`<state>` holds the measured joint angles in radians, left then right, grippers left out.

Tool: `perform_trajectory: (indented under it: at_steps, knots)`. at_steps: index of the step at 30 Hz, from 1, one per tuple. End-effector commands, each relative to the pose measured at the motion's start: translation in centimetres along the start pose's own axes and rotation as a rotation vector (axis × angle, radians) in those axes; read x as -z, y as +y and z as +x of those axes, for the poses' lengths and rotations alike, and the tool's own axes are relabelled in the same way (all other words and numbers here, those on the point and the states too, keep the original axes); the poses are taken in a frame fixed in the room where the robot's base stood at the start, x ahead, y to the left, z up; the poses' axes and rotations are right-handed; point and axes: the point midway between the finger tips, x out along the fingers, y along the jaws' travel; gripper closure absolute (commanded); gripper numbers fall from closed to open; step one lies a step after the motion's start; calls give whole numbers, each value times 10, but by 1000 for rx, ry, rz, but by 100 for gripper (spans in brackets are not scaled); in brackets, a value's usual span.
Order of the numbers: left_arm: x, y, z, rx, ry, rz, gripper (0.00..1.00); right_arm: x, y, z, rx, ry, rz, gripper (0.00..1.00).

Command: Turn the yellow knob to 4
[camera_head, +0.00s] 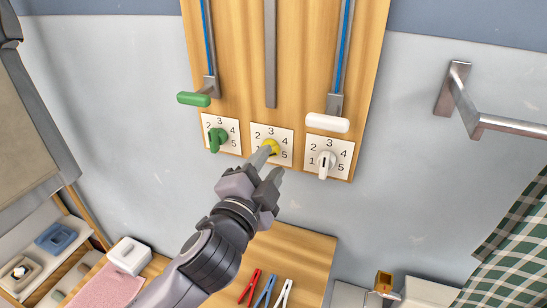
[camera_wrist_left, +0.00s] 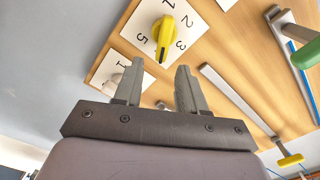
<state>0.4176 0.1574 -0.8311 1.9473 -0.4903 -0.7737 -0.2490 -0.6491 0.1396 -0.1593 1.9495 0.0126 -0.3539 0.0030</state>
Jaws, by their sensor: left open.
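The yellow knob (camera_head: 272,146) sits on the middle white number plate (camera_head: 258,133) of the wooden panel, partly hidden by my left gripper in the head view. In the left wrist view the knob (camera_wrist_left: 167,32) shows whole, and the dark-marked end of its bar lies over the space between 3 and 5. Contact with the knob cannot be told.
A green knob (camera_head: 217,140) is on the left plate and a white knob (camera_head: 325,163) on the right plate. Above them hang a green slider handle (camera_head: 194,99) and a white one (camera_head: 328,123). A metal bracket (camera_head: 470,110) juts from the wall. Clothespins (camera_head: 265,290) lie below.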

Motion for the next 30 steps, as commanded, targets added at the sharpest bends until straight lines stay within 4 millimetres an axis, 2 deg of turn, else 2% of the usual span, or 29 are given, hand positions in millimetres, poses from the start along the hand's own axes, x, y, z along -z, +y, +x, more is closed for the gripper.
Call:
perform_trajectory:
  at_steps: [7, 23, 26, 30]
  knots:
    - [0, 0, -17, 0, 0, 1, 60, -2, 0, 2, 0, 0, 0, 44]
    - [-3, 1, -19, -5, -11, -11, 60, -2, 0, 1, 0, 0, 0, 44]
    - [-17, 6, -25, -27, -59, -66, 60, -2, 0, 1, 0, -1, 0, 44]
    - [-57, 24, -47, -94, -205, -224, 60, -2, 0, 1, 0, -1, 0, 44]
